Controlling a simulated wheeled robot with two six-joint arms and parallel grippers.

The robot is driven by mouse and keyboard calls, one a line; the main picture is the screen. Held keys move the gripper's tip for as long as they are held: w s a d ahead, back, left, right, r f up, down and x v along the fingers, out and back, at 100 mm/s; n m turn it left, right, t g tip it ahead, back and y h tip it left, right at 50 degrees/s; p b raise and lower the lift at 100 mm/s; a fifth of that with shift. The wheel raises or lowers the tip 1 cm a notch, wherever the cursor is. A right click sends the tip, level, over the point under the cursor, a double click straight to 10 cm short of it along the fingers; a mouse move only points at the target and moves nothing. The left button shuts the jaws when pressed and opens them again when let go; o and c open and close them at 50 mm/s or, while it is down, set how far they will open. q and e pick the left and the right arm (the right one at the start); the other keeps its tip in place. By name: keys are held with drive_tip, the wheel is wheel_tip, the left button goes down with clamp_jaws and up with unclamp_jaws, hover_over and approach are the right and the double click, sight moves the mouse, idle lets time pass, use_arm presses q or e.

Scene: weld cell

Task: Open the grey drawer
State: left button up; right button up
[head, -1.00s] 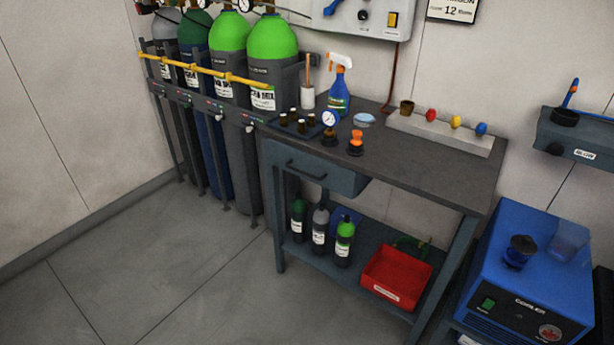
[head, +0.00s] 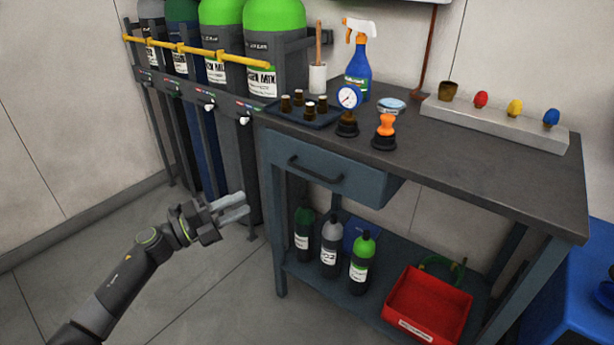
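The grey drawer (head: 350,182) is a blue-grey box under the left part of the workbench top. Its front looks flush below the bench edge, so it appears shut. A dark bar handle (head: 315,170) runs across its front. My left gripper (head: 245,205) is in front and to the left of the drawer, lower than the handle in the picture and apart from it. Its two pale fingers point right toward the bench, with a small gap between them and nothing held. My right gripper is not in view.
The workbench top (head: 480,183) carries a spray bottle (head: 358,75), a pressure gauge (head: 348,100) and small parts. Its lower shelf holds small bottles and a red bin (head: 428,303). Gas cylinders (head: 222,75) stand behind a yellow bar at left. The floor before the bench is clear.

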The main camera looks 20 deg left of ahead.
sight(301, 174)
use_arm(q)
drive_tip(key=x, duration=1.7)
drive_tip(key=shift+d+r, duration=0.1)
clamp_jaws()
